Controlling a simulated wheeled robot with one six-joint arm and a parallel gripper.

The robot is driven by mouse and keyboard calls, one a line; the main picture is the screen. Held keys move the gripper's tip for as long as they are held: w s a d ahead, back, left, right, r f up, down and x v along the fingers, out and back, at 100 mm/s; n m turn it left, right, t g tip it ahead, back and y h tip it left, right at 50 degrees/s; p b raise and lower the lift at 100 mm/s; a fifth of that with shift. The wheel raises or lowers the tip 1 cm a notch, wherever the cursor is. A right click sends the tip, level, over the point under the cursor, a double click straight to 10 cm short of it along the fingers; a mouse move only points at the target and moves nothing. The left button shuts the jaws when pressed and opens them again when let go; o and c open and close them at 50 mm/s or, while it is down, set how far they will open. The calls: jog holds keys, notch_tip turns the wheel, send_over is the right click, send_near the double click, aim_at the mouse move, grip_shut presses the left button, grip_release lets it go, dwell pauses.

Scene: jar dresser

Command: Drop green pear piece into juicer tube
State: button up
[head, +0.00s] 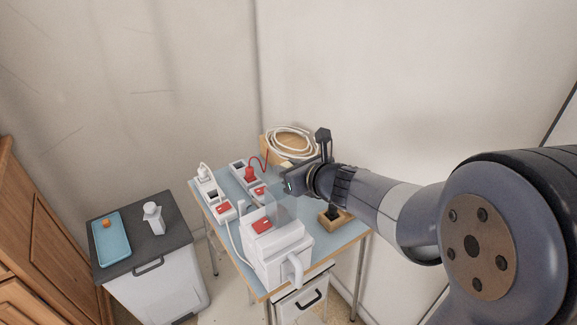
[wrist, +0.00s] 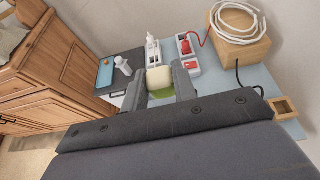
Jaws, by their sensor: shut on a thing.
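The pear piece (wrist: 160,80), cream with green at its lower edge, is held between the two fingers of my gripper (wrist: 160,88) in the wrist view. My gripper (head: 290,190) is shut on it, above the table and over the back of the juicer, in the head view. The piece cannot be made out there. The white juicer (head: 282,256) stands at the table's front, with a red switch on top and a white handle in front. A see-through part, seemingly its tube (head: 283,208), rises just below my gripper. Their exact alignment cannot be told. The wrist view hides the juicer.
White power strips (head: 210,190) with red switches and plugs lie on the light blue table (head: 335,240). A wooden box (wrist: 240,50) bears a coiled white cable (head: 290,140). At left, a dark-topped cabinet bears a blue tray (head: 113,247) with an orange piece and a white bottle (head: 153,217).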

jog(key=o, duration=1)
jog(key=p+v, duration=0.1)
jog(key=v, duration=1)
jog(key=shift+f, duration=0.1)
jog(key=b+x, duration=0.1)
jog(key=x, duration=1)
jog(key=shift+w+a, duration=0.1)
jog(key=shift+a, duration=0.05)
notch_tip(320, 180, up, 3)
jog(key=shift+f+p, duration=0.2)
jog(key=shift+p, duration=0.9)
jog(key=shift+r+p, duration=0.5)
jog(key=shift+r, duration=0.05)
